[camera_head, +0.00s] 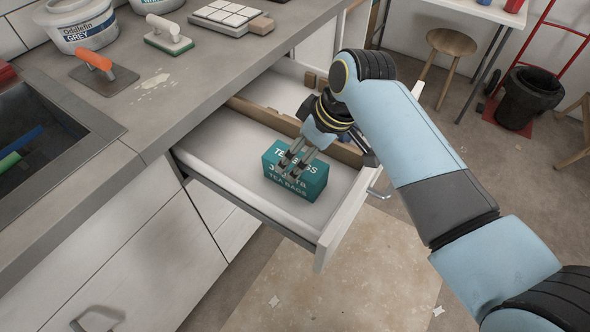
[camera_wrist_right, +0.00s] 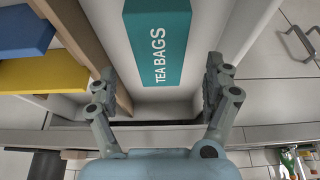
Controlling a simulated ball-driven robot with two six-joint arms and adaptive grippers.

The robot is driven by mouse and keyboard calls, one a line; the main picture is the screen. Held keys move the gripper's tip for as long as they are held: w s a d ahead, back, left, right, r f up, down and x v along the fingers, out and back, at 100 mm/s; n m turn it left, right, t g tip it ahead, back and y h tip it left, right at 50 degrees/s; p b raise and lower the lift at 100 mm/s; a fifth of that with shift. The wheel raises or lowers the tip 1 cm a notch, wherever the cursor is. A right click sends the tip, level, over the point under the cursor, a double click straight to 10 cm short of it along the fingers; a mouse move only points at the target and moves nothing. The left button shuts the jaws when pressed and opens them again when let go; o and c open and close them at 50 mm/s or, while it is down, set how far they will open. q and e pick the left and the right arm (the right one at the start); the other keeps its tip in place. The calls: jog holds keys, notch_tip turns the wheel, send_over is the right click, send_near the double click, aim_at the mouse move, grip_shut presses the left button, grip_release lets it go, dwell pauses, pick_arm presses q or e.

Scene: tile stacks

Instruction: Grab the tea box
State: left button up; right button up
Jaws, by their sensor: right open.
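The tea box (camera_head: 297,185) is a teal carton with white "TEA BAGS" lettering, lying in the front compartment of the open drawer (camera_head: 225,165). My right gripper (camera_head: 293,168) is over the tea box in the head view, its fingers covering part of the lettering. In the right wrist view the tea box (camera_wrist_right: 157,45) lies ahead, between the lines of the two open fingers of my right gripper (camera_wrist_right: 160,95). The fingers are apart, with nothing between their tips. I cannot tell whether they touch the box. My left gripper is not in view.
A wooden divider (camera_wrist_right: 85,40) runs beside the tea box, with blue (camera_wrist_right: 22,35) and yellow (camera_wrist_right: 45,77) items beyond it. The counter (camera_head: 120,130) holds a grout bucket (camera_head: 78,22) and an orange-handled trowel (camera_head: 105,75).

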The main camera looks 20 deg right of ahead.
aim_at(295, 161)
jog(key=shift+x, duration=2.65)
jog(key=shift+d+f, duration=0.1)
jog(key=shift+f, duration=0.15)
jog(key=c, duration=1.3)
jog(key=shift+r, duration=0.1)
